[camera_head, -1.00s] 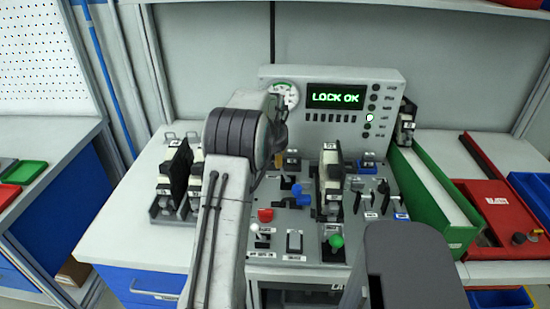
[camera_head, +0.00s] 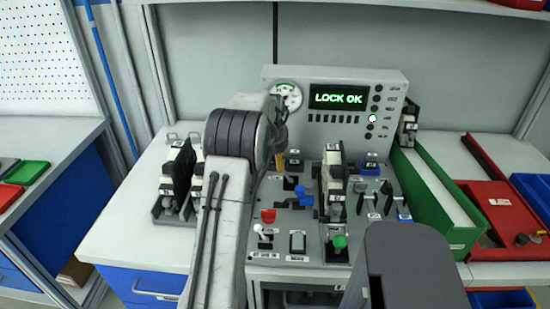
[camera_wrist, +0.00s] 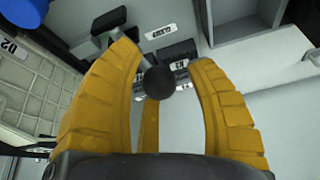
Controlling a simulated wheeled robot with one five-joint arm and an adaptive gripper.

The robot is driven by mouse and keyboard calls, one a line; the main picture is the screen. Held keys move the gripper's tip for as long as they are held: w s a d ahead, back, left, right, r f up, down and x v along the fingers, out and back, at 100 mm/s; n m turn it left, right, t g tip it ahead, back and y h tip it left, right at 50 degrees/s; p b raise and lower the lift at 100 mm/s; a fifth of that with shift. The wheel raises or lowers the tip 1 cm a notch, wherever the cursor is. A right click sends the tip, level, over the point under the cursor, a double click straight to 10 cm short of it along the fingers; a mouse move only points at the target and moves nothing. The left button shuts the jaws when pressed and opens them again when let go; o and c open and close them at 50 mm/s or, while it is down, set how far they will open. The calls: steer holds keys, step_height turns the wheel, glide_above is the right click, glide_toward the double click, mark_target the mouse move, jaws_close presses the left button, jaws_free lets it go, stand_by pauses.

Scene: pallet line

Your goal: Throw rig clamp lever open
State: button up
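In the wrist view a lever with a round black knob (camera_wrist: 159,82) stands between the yellow fingers of my gripper (camera_wrist: 168,66). The fingers are apart, with a clear gap between the knob and the right finger. The knob is close to the left finger; I cannot tell whether they touch. The lever's base and label are partly hidden, so I cannot read whether it is the clamp lever. In the head view my arm hides most of the gripper; a bit of yellow finger (camera_head: 281,161) shows above the rig panel (camera_head: 318,247).
The rig's display (camera_head: 338,97) reads LOCK OK. Black-handled levers (camera_head: 387,190), a green knob (camera_head: 340,242), a red knob (camera_head: 268,215) and blue parts (camera_head: 304,197) crowd the panel. A green bin (camera_head: 440,190) stands at right.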

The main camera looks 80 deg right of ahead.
steer(key=shift+o, duration=0.3)
steer(key=shift+s, duration=0.1)
steer(key=v, duration=1.2)
stand_by(0.8)
steer(key=shift+d, duration=0.1)
